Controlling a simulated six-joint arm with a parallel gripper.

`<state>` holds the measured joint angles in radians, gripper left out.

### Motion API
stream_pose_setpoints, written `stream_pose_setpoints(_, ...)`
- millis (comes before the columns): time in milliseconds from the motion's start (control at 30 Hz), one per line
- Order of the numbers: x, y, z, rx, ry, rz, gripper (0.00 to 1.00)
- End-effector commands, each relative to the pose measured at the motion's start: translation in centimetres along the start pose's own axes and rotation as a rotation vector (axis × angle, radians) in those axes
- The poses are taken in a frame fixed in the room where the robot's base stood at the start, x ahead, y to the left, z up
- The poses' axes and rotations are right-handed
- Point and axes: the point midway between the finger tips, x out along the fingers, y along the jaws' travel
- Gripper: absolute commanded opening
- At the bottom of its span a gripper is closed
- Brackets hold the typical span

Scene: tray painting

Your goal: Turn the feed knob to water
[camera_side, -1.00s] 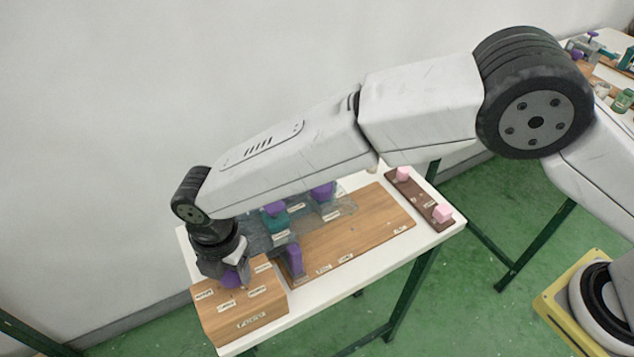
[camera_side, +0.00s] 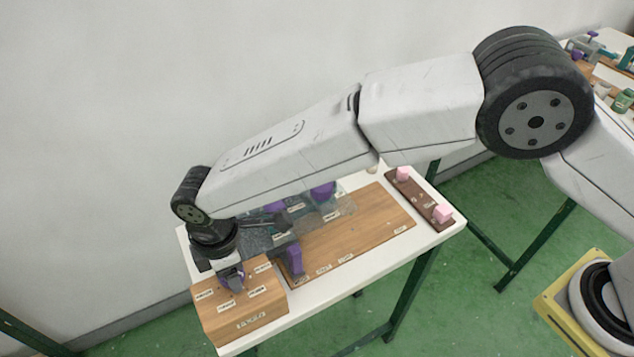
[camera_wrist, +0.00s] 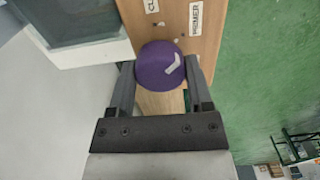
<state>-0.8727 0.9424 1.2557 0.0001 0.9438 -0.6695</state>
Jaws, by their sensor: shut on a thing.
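The feed knob (camera_wrist: 160,66) is a round purple knob with a pale pointer mark on top. It sits on a wooden box (camera_side: 245,308) with several small labels around it. In the wrist view my gripper (camera_wrist: 160,72) has one finger on each side of the knob and is shut on it. The pale mark points toward the upper right in that view. One label there reads "PRIMER" (camera_wrist: 195,19); another is cut off (camera_wrist: 151,6). In the side view my gripper (camera_side: 232,284) is over the box and covers much of the knob. I cannot make out the water label.
A wooden board (camera_side: 375,232) with a purple upright block (camera_side: 294,258) lies right of the box on the white table (camera_side: 440,236). Behind it are clear bins with purple items (camera_side: 322,191). A dark strip (camera_side: 420,200) with pink blocks is at the right end.

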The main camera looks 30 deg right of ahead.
Motion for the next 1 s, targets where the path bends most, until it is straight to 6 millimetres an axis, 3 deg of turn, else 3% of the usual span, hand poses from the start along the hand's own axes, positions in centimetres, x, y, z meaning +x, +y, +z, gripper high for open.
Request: stream_pose_setpoints(1000, -0.15, 0.05, -0.04, 0.966, 0.002, 0.001, 0.06)
